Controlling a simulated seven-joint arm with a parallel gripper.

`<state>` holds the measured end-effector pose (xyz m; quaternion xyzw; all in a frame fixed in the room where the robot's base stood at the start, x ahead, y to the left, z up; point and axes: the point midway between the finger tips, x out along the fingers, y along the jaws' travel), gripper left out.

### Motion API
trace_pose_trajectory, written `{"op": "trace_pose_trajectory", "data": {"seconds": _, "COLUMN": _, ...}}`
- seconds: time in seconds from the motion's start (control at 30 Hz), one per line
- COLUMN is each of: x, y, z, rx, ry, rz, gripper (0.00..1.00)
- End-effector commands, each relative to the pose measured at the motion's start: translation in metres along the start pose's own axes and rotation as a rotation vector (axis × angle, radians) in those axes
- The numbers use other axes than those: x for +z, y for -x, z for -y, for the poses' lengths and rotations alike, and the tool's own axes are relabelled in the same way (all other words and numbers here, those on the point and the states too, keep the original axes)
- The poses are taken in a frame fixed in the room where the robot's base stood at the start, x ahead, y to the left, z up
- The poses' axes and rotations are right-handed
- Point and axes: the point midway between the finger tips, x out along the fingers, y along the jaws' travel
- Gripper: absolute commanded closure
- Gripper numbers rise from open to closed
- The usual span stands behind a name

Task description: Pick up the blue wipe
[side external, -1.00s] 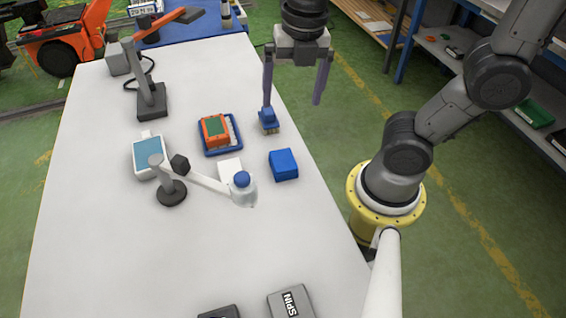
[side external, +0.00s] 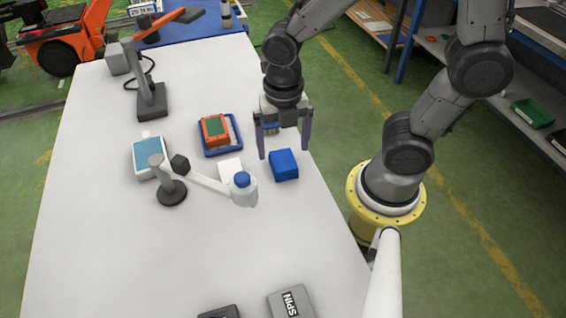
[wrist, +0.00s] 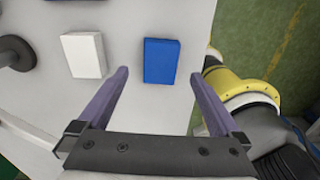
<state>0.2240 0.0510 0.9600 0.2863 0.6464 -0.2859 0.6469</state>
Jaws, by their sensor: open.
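The blue wipe (side external: 283,165) is a small blue block lying on the white table, near its right edge in the side view. The fingers also show in the wrist view (wrist: 163,85).
A white block (side external: 230,170) lies left of the wipe, also seen in the wrist view (wrist: 84,55). An orange device (side external: 215,129) sits in a blue tray (side external: 222,151). The front table is mostly clear.

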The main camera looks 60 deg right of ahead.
Motion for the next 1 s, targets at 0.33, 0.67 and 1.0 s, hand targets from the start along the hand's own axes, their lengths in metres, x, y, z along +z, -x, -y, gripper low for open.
{"op": "trace_pose_trajectory", "data": {"seconds": 0.33, "x": 0.000, "y": -0.039, "z": 0.000, "rx": -0.001, "ry": 0.000, "rz": -0.001, "gripper": 0.00}}
{"op": "trace_pose_trajectory", "data": {"seconds": 0.67, "x": 0.000, "y": -0.040, "z": -0.001, "rx": -0.001, "ry": 0.000, "rz": 0.000, "gripper": 0.20}}
{"op": "trace_pose_trajectory", "data": {"seconds": 1.0, "x": 0.000, "y": -0.039, "z": -0.001, "rx": -0.001, "ry": 0.000, "rz": 0.000, "gripper": 0.81}}
